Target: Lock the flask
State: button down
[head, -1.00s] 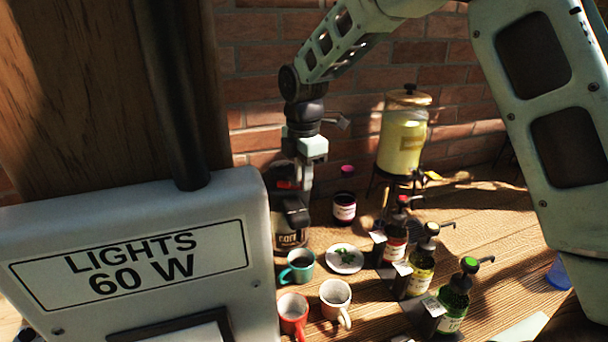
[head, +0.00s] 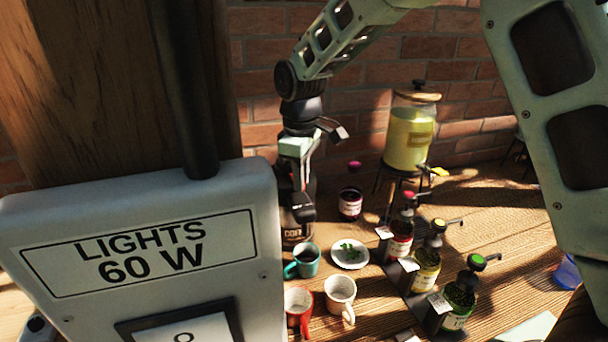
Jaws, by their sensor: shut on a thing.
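The flask (head: 294,234) is a dark container with a partly visible "COF..." label. It stands upright on the wooden table at the back, beside the light box. My gripper (head: 301,205) points straight down at its top and is shut on the flask's upper part. The fingers and wrist hide most of the flask's top, so I cannot tell the state of its lock. The light box covers part of the view to the flask's left.
A teal mug (head: 307,262), a white mug (head: 340,293) and a red mug (head: 298,305) stand in front. A plate with leaves (head: 350,262), a dark jar (head: 350,205), pump bottles (head: 427,273) and a yellow drink dispenser (head: 408,135) are to the right. The light box (head: 150,250) blocks the left.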

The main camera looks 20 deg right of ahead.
jog(key=shift+a+r+m, duration=0.1)
jog(key=shift+a+m, duration=0.1)
jog(key=shift+m, duration=0.4)
jog(key=c, duration=1.4)
grip_release()
jog(key=shift+a, duration=0.1)
notch_tip(320, 180, up, 17)
jog(key=b, duration=0.3)
jog(key=shift+r, duration=0.15)
